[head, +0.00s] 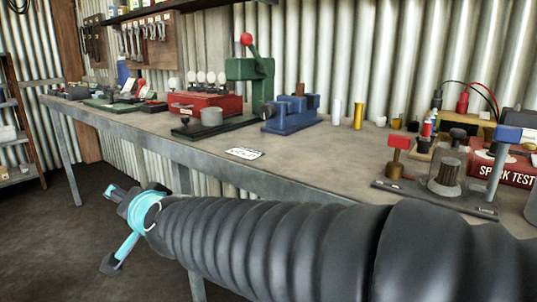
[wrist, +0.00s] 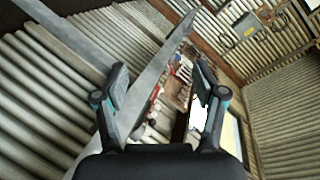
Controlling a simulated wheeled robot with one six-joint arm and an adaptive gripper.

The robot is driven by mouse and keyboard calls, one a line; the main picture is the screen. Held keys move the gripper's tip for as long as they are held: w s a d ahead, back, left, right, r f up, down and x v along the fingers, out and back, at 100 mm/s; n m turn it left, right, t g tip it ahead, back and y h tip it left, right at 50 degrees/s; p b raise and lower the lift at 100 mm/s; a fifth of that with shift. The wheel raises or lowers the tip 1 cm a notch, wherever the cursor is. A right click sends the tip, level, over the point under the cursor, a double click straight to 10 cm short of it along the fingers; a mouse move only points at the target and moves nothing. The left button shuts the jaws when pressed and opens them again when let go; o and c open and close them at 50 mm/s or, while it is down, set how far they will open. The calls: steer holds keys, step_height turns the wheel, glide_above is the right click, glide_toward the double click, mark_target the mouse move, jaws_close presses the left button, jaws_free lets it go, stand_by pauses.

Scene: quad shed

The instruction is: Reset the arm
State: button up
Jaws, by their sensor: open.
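My arm, in a ribbed black sleeve, stretches across the lower part of the head view from the right. My gripper (head: 122,228) is at its left end, in front of the workbench's front edge and over the dark floor. In the wrist view my gripper (wrist: 162,88) shows two dark fingers with teal joints, spread wide apart. Nothing is between the fingertips; the bench edge and wall show behind the gap. The workbench (head: 290,165) is grey and lies behind the arm.
The bench holds a green press (head: 250,82), a blue vise (head: 291,113), a red box with white knobs (head: 203,104), a red spark tester (head: 503,166) and a dark stand with a red-topped post (head: 397,157). A shelf rack (head: 14,130) stands at left. Floor at left is clear.

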steer(key=s+d+f+n+g+h, duration=0.35)
steer(key=d+f, duration=0.35)
steer(key=d, duration=0.3)
steer(key=s+d+f+n+g+h, duration=0.2)
steer(key=s+d+f, duration=0.4)
steer(key=d, duration=0.4)
steer(key=s+d+f+m+h, duration=0.1)
steer(key=s+d+m+h, duration=0.1)
steer(key=d, duration=0.9)
steer(key=s+d+f+m+h, duration=0.2)
steer(key=s+d+h, duration=0.1)
steer(key=d, duration=0.8)
steer(key=shift+s+f+t, duration=0.15)
steer(key=shift+s+t, duration=0.2)
steer(key=shift+s, duration=0.3)
